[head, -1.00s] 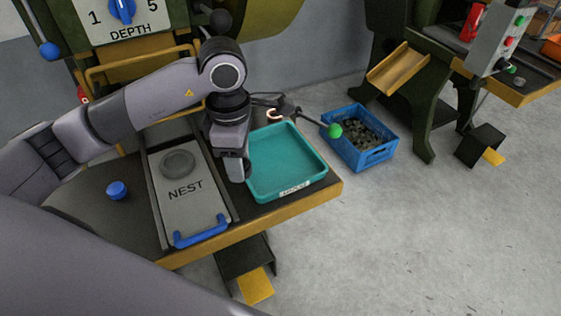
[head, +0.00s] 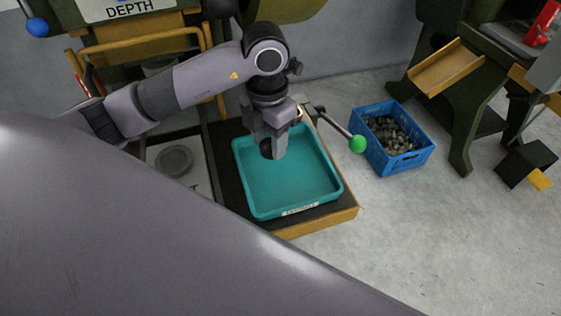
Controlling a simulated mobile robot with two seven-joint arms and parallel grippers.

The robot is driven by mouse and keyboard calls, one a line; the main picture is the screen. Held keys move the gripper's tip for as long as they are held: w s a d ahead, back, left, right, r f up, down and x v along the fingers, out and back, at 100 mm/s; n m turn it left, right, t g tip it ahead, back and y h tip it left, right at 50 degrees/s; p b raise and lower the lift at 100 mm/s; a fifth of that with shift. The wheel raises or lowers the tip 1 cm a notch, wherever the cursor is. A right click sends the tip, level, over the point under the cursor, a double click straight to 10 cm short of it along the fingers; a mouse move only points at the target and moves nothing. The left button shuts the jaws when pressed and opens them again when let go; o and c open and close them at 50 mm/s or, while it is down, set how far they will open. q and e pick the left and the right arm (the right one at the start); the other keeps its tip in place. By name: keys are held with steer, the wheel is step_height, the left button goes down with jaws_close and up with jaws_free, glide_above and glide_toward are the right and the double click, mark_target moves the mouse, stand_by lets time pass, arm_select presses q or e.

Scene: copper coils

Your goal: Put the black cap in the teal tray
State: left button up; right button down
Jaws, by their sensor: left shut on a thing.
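The teal tray (head: 318,200) sits on the dark bench top, with a white label on its front wall. My left gripper (head: 270,154) points down over the back left part of the tray. It is shut on a dark round piece, the black cap (head: 266,149), which shows at the fingertips. The cap appears to be above the tray floor, but its exact height is hard to tell. The fingers hide part of it. My right gripper is not in view.
A grey plate with a round disc (head: 174,161) lies left of the tray. A lever with a green knob (head: 357,144) reaches out at the tray's back right. A blue crate (head: 408,160) of dark pieces stands on the floor at right. My own grey body covers the lower left.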

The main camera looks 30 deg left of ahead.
mark_target(269, 146)
arm_select(q)
step_height(269, 146, down, 4)
steer(key=shift+s+r, duration=0.1)
step_height(269, 146, down, 4)
steer(key=shift+r, duration=0.1)
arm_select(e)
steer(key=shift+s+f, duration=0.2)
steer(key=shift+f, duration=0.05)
arm_select(q)
steer(key=shift+f+b, duration=0.2)
steer(key=shift+b, duration=0.1)
steer(key=o, duration=1)
steer(key=shift+o, duration=0.2)
